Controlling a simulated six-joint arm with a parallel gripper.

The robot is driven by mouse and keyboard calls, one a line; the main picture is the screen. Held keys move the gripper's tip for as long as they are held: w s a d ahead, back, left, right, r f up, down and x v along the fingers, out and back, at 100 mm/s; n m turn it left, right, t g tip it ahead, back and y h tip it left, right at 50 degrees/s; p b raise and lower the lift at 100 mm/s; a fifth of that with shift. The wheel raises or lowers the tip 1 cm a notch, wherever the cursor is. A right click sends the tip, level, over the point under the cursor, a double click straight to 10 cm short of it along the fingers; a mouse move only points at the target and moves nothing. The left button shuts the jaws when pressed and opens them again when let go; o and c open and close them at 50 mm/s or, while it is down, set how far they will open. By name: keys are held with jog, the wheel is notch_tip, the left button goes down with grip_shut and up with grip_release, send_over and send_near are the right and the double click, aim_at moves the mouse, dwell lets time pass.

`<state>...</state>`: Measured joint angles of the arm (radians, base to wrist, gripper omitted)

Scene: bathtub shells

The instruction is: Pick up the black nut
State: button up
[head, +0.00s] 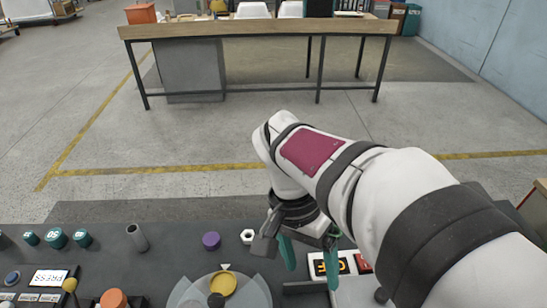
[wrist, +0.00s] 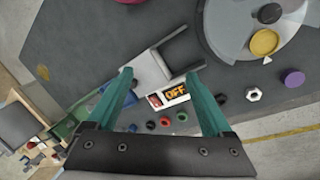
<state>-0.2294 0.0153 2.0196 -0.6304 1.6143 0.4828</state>
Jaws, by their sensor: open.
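My gripper (head: 308,260) is open and empty above the right part of the dark bench, its teal fingers pointing down. In the wrist view, my gripper (wrist: 160,80) spans a grey bracket-like part and the lit OFF panel. I cannot make out a clear black nut. A dark round piece (head: 216,300) sits on the pale disc at the front; it also shows in the wrist view (wrist: 270,13), apart from the fingers. A small dark piece (wrist: 151,125) lies in a row with a red and a green one. A white nut (head: 248,236) stands left of the fingers.
A purple knob (head: 211,240) and a grey tube (head: 137,237) stand on the dark bench top (head: 175,265). A yellow piece (head: 223,284) lies on the disc. The OFF panel (head: 330,264) is close to the fingers. Several teal knobs (head: 56,238) are at the left.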

jog(key=w+a+f+m+h, duration=0.1)
jog(key=w+a+f+h, duration=0.15)
jog(key=w, duration=0.35)
jog(key=w+a+f+m+h, duration=0.2)
jog(key=w+a, duration=0.1)
jog(key=w, duration=0.3)
jog(key=w+a+f+m+t+h, duration=0.2)
jog(key=w+a+f+h, duration=0.1)
jog(key=a+f, duration=0.3)
jog(key=w+a+f+m+t+h, duration=0.25)
jog(key=w+a+f, duration=0.2)
jog(key=f, duration=0.25)
jog(key=shift+m, duration=0.25)
jog(key=x, duration=1.4)
jog(key=shift+s+d+f, duration=0.25)
jog(key=shift+f, duration=0.1)
grip_shut()
jog(key=shift+r, duration=0.1)
